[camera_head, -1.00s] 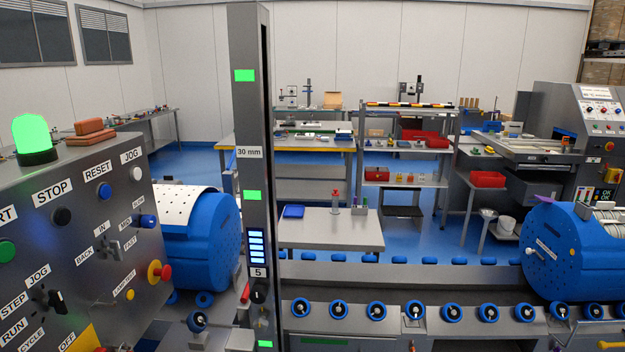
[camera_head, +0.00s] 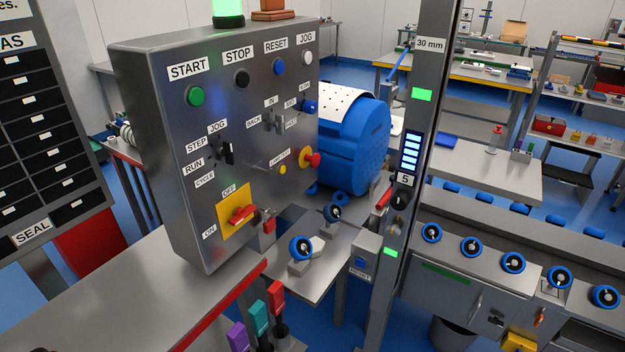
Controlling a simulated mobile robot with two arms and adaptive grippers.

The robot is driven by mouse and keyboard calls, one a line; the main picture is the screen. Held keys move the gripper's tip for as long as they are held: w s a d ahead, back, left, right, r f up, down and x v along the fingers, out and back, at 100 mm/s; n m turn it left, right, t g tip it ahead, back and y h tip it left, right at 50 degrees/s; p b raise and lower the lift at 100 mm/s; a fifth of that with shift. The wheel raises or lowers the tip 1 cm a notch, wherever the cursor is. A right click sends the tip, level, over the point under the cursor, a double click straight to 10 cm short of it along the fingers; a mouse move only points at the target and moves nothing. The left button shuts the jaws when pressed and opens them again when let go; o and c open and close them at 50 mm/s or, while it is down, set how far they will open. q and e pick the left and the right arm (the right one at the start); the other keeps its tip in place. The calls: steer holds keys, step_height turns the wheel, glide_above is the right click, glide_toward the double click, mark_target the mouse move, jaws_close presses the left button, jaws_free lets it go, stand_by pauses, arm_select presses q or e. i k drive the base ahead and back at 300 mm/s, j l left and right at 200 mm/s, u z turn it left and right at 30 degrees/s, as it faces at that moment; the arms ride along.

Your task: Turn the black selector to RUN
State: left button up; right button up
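The black selector (camera_head: 227,153) is on the front face of the grey control panel (camera_head: 160,110), left of centre in the head view. The labels JOG (camera_head: 217,127), STEP (camera_head: 196,144), RUN (camera_head: 193,167) and CYCLE (camera_head: 205,181) curve around its left side. The selector is small here, and I cannot tell which label it points to. Neither of my grippers is in view.
Above the selector are a green START button (camera_head: 196,96) and a black STOP button (camera_head: 241,78). Below it is a red-and-yellow OFF/ON switch (camera_head: 240,215). A grey post (camera_head: 420,150) stands to the right. Coloured handles (camera_head: 258,318) stick up at the bottom.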

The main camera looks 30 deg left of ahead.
mark_target(227, 150)
steer(key=u, duration=1.35)
